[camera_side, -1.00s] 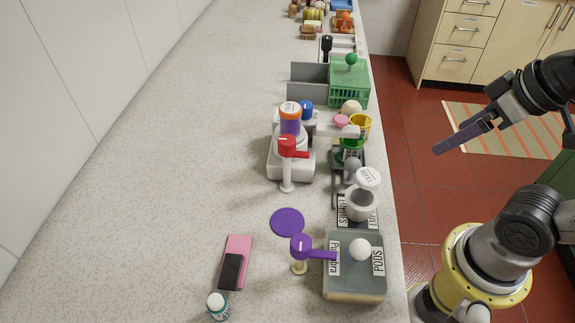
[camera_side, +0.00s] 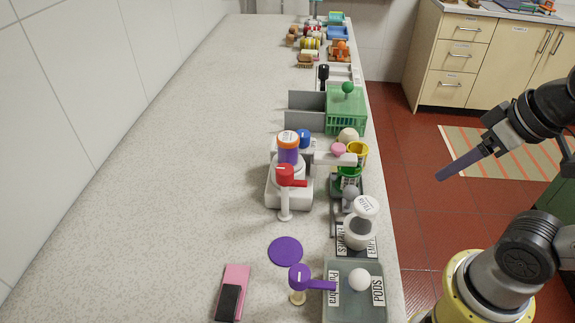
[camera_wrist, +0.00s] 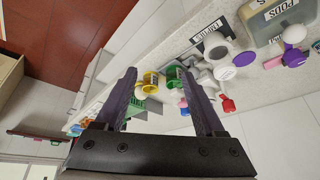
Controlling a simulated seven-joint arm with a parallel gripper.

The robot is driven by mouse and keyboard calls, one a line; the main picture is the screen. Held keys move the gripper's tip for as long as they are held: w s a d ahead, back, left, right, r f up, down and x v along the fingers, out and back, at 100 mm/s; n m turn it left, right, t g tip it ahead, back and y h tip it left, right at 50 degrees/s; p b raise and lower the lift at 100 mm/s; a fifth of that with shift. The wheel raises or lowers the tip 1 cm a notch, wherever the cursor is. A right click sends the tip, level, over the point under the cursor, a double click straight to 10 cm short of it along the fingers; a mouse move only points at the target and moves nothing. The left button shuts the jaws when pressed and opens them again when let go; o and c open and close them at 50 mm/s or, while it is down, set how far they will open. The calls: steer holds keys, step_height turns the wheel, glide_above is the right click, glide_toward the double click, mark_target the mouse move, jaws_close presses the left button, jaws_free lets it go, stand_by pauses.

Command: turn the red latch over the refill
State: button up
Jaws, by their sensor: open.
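The red latch (camera_side: 286,176) sits atop a white post at the front of a white machine (camera_side: 276,190), its short arm pointing right. It also shows in the wrist view (camera_wrist: 227,104). Behind it, a purple canister with an orange top (camera_side: 288,150) stands on the machine; I take it to be the refill. The latch arm points to the side, and the latch hides part of the canister's base. My gripper (camera_side: 440,177) is open and empty, off the counter to the right and apart from the latch. Its two dark fingers show in the wrist view (camera_wrist: 158,75).
A purple latch (camera_side: 300,278) stands in front beside a lidded box (camera_side: 355,305) marked PODS. A white cup (camera_side: 361,230), a yellow cup (camera_side: 357,150) and a green basket (camera_side: 346,110) line the right counter edge. The counter's left side is mostly clear.

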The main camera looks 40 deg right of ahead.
steer(key=w+a+r+m+g, duration=0.1)
steer(key=w+r+m, duration=0.3)
steer(key=r, duration=0.5)
steer(key=w+a+r+m+g, duration=0.2)
steer(key=w+a+r, duration=0.3)
steer(key=w+r, duration=0.15)
steer(key=g, duration=0.2)
glide_above(285, 169)
step_height(285, 169, down, 6)
steer(key=shift+n, duration=0.4)
step_height(285, 169, down, 13)
steer(key=shift+f, duration=0.1)
jaws_close()
